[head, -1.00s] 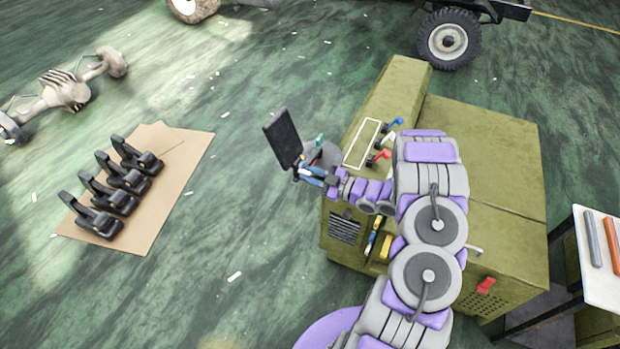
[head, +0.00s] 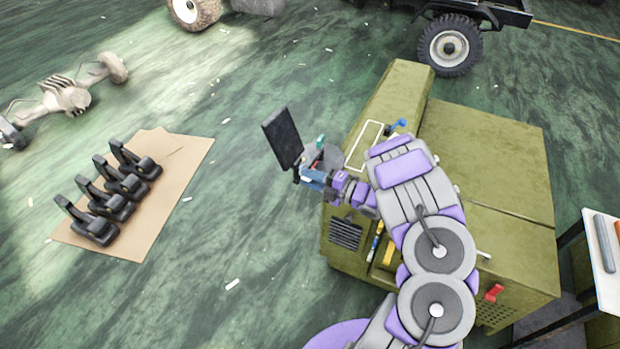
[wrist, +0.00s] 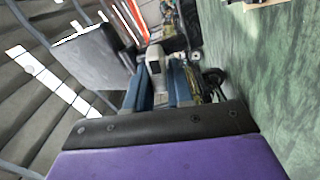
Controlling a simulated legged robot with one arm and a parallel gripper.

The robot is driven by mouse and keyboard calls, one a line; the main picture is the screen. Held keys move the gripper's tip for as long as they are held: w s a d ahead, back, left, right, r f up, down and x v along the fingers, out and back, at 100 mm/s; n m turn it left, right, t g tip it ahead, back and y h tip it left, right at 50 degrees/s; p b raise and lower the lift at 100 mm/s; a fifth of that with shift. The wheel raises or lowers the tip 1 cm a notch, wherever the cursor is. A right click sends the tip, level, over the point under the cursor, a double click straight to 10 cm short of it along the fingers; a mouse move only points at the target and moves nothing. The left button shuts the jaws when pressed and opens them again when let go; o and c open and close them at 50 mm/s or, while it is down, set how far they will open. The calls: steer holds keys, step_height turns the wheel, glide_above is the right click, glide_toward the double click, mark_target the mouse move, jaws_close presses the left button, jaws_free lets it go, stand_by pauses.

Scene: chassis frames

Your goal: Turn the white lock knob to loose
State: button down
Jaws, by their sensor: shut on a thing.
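The white lock knob (wrist: 155,60) shows in the wrist view as a pale, rounded piece between my blue fingertips. My gripper (wrist: 157,84) is shut on it. In the head view my gripper (head: 312,176) is at the left side of the olive cabinet (head: 490,155), just below a black screen (head: 282,138) on a mount. The knob is too small and too covered by my fingers to make out in the head view. Its turn angle cannot be told.
A blue lever (head: 398,125) stands on the cabinet top beside my arm. A red handle (head: 493,292) is on the cabinet's front. Several black parts (head: 104,204) stand on cardboard (head: 165,200) at left. A side table (head: 603,265) is at right. Green floor is clear between.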

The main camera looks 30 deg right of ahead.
steer(key=shift+d+f+n, duration=0.1)
steer(key=shift+n, duration=0.9)
steer(key=c, duration=1.1)
jaws_free()
steer(key=shift+d+f, duration=0.1)
steer(key=shift+d, duration=0.05)
steer(key=shift+s, duration=0.1)
steer(key=p+v, duration=0.1)
steer(key=v, duration=1.6)
steer(key=shift+d+f, duration=0.1)
steer(key=shift+d, duration=0.1)
